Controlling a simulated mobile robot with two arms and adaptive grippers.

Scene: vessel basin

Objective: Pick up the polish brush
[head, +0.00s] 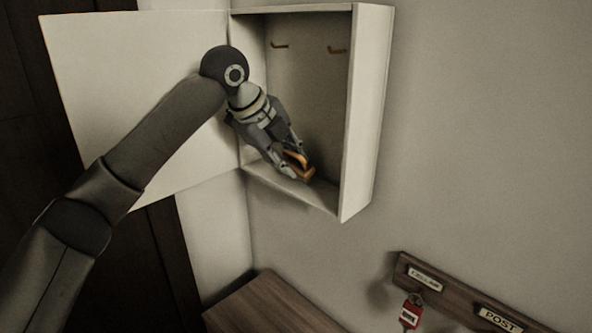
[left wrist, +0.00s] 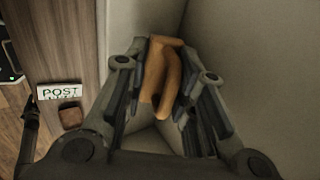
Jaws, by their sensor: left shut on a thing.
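The polish brush appears as an orange-brown wooden piece (head: 307,173) in the lower part of the open wall cabinet. My left gripper (head: 296,165) reaches into the cabinet from the left and is shut on it. In the left wrist view the brush (left wrist: 158,70) sits between the two fingers of the left gripper (left wrist: 165,90). The fingers hide part of its sides, and I see no bristles. I cannot tell whether the brush still touches the cabinet floor.
The white cabinet (head: 365,120) has its door (head: 140,75) swung open to the left. Two empty hooks (head: 337,50) are on its back wall. Below right is a wooden rail (head: 455,297) with a POST label and a red key tag (head: 411,314). A wooden surface (head: 270,305) lies below.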

